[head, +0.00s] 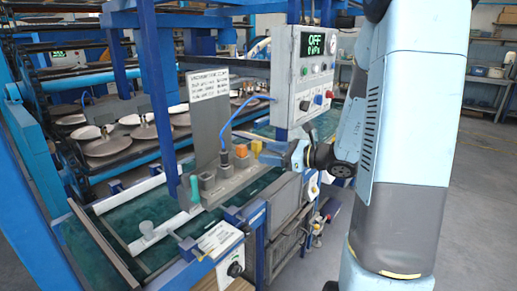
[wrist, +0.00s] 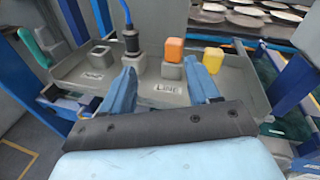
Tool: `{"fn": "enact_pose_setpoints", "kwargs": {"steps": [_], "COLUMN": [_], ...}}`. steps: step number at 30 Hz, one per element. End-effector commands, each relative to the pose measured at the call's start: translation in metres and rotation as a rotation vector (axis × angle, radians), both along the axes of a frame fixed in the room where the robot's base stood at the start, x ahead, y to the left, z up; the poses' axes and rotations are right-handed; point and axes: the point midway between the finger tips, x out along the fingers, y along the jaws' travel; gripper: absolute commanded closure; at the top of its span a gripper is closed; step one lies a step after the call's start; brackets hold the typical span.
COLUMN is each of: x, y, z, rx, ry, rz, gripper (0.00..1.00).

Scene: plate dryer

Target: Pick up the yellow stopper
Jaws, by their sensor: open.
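The yellow stopper (wrist: 213,60) stands upright at the right end of the grey fixture in the wrist view. It also shows in the head view (head: 256,147), at the far end of the row. An orange stopper (wrist: 173,50) sits on a grey socket just left of it. My gripper (wrist: 161,68) is open and empty, with its blue fingers pointing at the fixture. The orange stopper appears between the fingertips and beyond them; the yellow one is to the right of the right finger. In the head view my gripper (head: 272,154) is just right of the stoppers.
A black connector (wrist: 131,40) with a blue cable stands in a socket left of the orange stopper. An empty socket (wrist: 101,56) and a green part (wrist: 31,47) are farther left. A control box (head: 303,75) reading OFF hangs above the fixture. A sign plate (head: 209,105) stands behind.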

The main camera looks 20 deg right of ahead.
Motion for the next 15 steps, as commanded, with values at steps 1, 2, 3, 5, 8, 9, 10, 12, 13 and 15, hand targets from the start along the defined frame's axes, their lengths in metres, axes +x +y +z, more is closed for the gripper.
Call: {"fn": "enact_pose_setpoints", "kwargs": {"steps": [1,2,3,5,8,9,10,12,13,15], "x": [0.009,0.013,0.018,0.024,0.03,0.032,0.033,0.039,0.042,0.05], "y": [-0.015,-0.022,-0.031,-0.043,-0.055,-0.058,-0.059,-0.057,-0.055,-0.048], "z": [-0.007,-0.01,-0.013,-0.017,-0.022,-0.023,-0.024,-0.024,-0.024,-0.024], "rx": [0.053,0.081,0.112,0.15,0.191,0.201,0.206,0.211,0.212,0.212], "ry": [0.018,0.024,0.03,0.036,0.043,0.044,0.045,0.046,0.045,0.045], "rz": [-0.059,-0.09,-0.127,-0.175,-0.224,-0.236,-0.242,-0.248,-0.249,-0.247], "gripper": [0.39,0.39,0.39,0.39,0.39,0.39,0.39,0.39,0.39,0.39]}}
